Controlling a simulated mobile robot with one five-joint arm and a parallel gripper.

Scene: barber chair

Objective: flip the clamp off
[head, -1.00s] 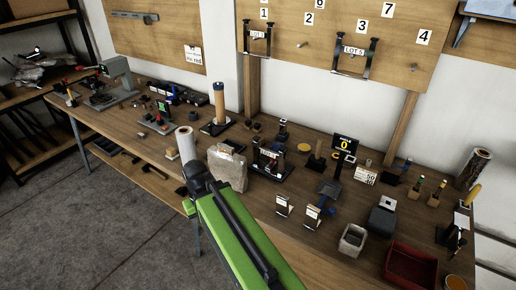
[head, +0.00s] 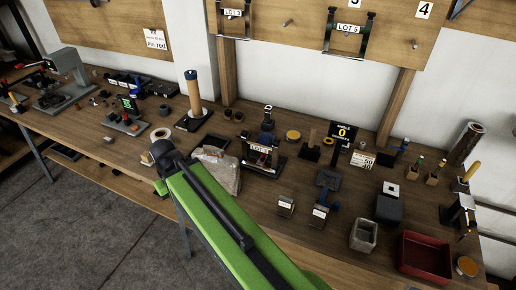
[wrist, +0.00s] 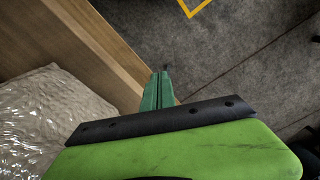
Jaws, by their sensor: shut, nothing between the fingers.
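My gripper (wrist: 157,90) shows in the wrist view as two teal fingers that are together and hold nothing. It points past the bench edge toward the floor. In the head view my green arm reaches in from the bottom, its end at the bench front beside a wrapped block (head: 217,170). I cannot tell for sure which thing is the clamp. A small red-handled fixture (head: 126,122) stands on the bench left of my arm. A black fixture labelled LOT 4 (head: 262,152) stands behind and right of the wrapped block. My gripper appears apart from both.
The wrapped block (wrist: 38,115) lies close on the left in the wrist view. A tan roll on a black base (head: 194,98) stands behind. A red tray (head: 425,255) and a grey box (head: 364,235) are at the right. Open floor (head: 90,225) lies in front.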

